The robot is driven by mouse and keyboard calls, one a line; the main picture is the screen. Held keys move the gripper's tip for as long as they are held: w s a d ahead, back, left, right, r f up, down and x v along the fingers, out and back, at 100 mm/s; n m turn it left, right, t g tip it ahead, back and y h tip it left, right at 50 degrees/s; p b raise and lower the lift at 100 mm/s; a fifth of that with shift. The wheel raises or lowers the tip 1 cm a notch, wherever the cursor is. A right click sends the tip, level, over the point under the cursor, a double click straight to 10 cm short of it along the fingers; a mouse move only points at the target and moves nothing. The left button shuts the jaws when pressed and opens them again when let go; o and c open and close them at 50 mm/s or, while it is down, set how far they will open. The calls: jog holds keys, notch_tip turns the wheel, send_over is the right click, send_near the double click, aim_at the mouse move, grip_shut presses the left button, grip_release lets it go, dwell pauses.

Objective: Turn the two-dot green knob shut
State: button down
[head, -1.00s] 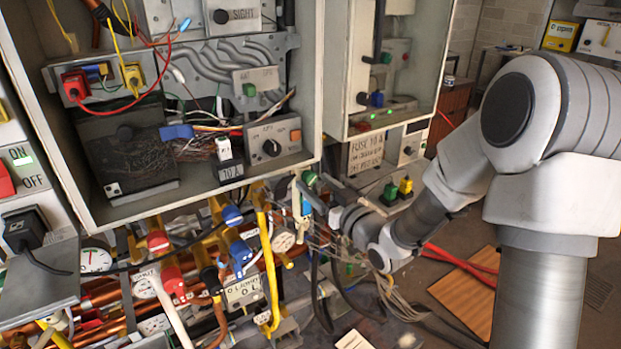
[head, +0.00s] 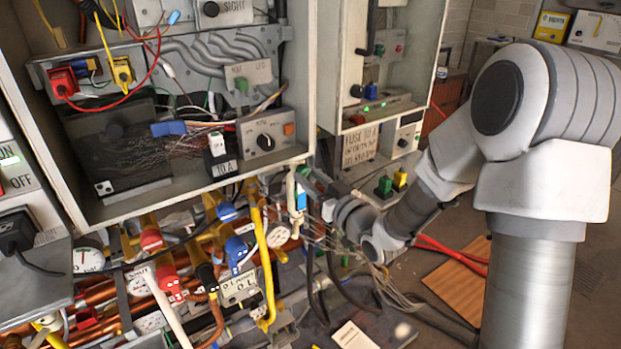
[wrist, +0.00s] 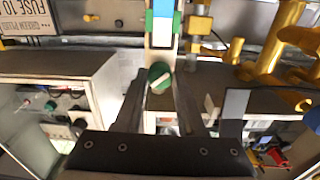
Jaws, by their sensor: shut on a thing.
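A round green knob (wrist: 160,75) with a pale bar across its face shows in the wrist view, on a pale upright pipe. The bar lies at a slant. My gripper (wrist: 162,88) has one dark finger on each side of the knob and is shut on it. I cannot make out any dots on the knob. In the head view a green part (head: 304,172) shows at the top of the white pipe, with my gripper (head: 316,186) just beside it. The fingertips' contact is partly hidden there.
An open grey cabinet (head: 205,190) stands to the left, with a second cabinet (head: 330,70) behind. Below are crowded copper pipes, red valve handles (head: 168,280), blue valve handles (head: 238,250) and a yellow pipe (head: 265,265). Loose cables hang under my wrist. Floor at right is mostly open.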

jog(key=shift+m, duration=0.3)
jog(key=m, duration=0.3)
jog(key=shift+b, duration=0.3)
jog(key=shift+r+m, duration=0.1)
jog(key=shift+m, duration=1.9)
jog(key=c, duration=0.5)
grip_release()
jog(key=shift+s, duration=0.1)
